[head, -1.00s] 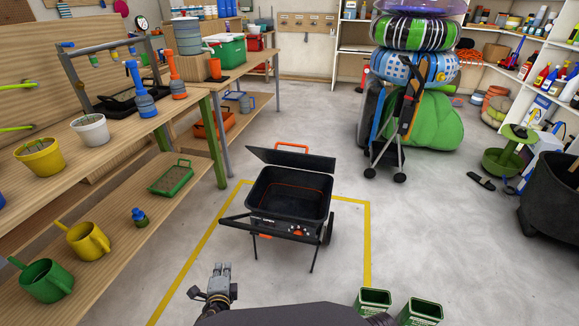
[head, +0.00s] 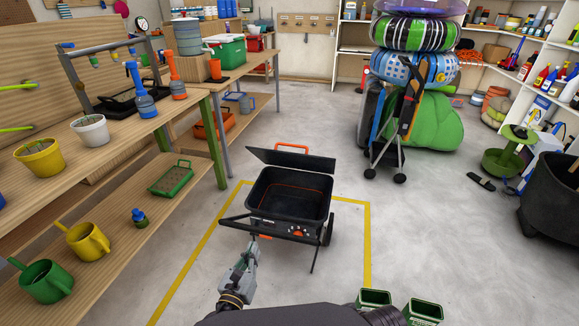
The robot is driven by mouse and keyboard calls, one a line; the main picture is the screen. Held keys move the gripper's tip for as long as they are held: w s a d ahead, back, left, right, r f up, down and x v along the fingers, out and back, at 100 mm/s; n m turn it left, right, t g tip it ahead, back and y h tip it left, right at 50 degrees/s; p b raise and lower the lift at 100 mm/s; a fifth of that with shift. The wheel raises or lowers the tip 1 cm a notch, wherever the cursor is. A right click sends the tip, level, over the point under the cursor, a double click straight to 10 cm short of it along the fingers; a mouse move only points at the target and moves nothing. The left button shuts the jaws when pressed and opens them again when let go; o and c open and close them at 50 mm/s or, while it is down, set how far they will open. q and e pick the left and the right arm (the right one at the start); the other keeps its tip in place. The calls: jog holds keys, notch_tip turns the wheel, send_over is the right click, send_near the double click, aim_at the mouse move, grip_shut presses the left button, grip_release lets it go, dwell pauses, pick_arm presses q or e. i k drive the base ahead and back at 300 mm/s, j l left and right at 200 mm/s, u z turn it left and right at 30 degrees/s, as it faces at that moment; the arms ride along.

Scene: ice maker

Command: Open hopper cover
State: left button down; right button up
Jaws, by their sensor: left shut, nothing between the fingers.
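A black spreader cart with an open-topped hopper (head: 285,196) stands inside the yellow floor marking. Its dark flat cover (head: 291,160) is raised and tilted above the far side of the hopper, leaving the inside and an orange inner line in view. My left gripper (head: 254,246) is shut and empty, just in front of the cart's near left side, close to the front bar in the picture. Whether it touches the cart I cannot tell. My right gripper is not in view.
A wooden workbench (head: 120,133) with pots and watering cans runs along the left. Two green boxes (head: 375,298) stand at the bottom edge. A trolley (head: 396,130) with inflatable rings is at the back right. Grey floor around the cart is mostly clear.

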aim_at(274, 157)
jog(key=i+l, duration=0.25)
jog(key=i, duration=0.2)
jog(key=i+l, duration=0.25)
jog(key=i, duration=0.25)
